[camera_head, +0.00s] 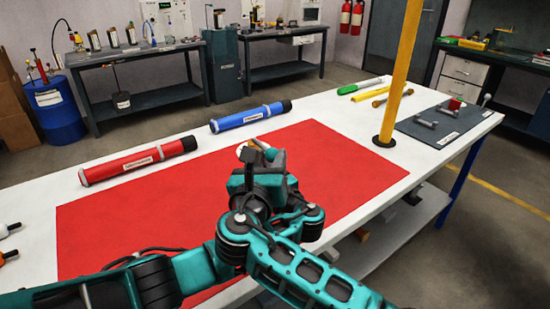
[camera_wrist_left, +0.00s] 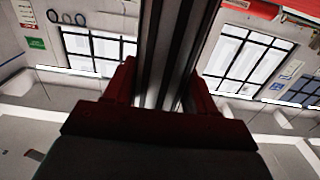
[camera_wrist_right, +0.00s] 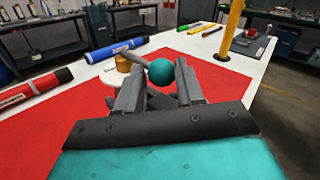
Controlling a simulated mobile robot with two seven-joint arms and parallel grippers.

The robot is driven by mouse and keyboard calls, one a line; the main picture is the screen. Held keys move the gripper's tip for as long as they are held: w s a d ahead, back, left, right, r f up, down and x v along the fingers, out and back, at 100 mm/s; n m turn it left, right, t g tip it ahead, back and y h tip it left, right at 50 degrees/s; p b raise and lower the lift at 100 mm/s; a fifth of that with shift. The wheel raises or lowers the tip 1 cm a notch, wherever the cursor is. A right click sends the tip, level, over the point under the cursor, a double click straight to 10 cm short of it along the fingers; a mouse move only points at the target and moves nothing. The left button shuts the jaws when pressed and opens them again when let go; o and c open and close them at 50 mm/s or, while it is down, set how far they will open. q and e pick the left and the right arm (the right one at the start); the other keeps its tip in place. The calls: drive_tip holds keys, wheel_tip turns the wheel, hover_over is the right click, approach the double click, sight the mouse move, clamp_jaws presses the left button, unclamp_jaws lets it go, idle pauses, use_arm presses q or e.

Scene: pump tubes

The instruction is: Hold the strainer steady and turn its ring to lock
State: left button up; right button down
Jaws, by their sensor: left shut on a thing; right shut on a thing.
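In the head view my right gripper (camera_head: 262,160) is over the far part of the red mat, its fingers partly hidden by my arm. In the right wrist view its grey fingers (camera_wrist_right: 157,85) are closed around a dark grey part with a teal ball (camera_wrist_right: 161,73) and a grey lever (camera_wrist_right: 130,56); this seems to be the strainer's ring, but I cannot be sure. A small brass piece (camera_wrist_right: 123,64) shows behind it. In the left wrist view my left gripper (camera_wrist_left: 160,95) is shut on a dark striped tube (camera_wrist_left: 168,45), apparently the strainer body. The left fingertips are hidden in the head view.
A red tube (camera_head: 137,161) and a blue tube (camera_head: 250,116) lie beyond the red mat (camera_head: 120,215). A yellow post (camera_head: 398,80) stands at the right. A dark pad (camera_head: 440,122) with several small parts lies farther right on the white table (camera_head: 320,105).

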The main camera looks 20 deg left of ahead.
drive_tip(key=shift+d+m+h, duration=0.1)
drive_tip(key=shift+m+h, duration=0.2)
drive_tip(key=shift+h, duration=0.2)
drive_tip(key=c, duration=1.1)
unclamp_jaws()
drive_tip(key=o, duration=0.3)
drive_tip(key=shift+s, duration=0.1)
drive_tip(key=shift+o, duration=0.2)
wheel_tip(320, 180, up, 10)
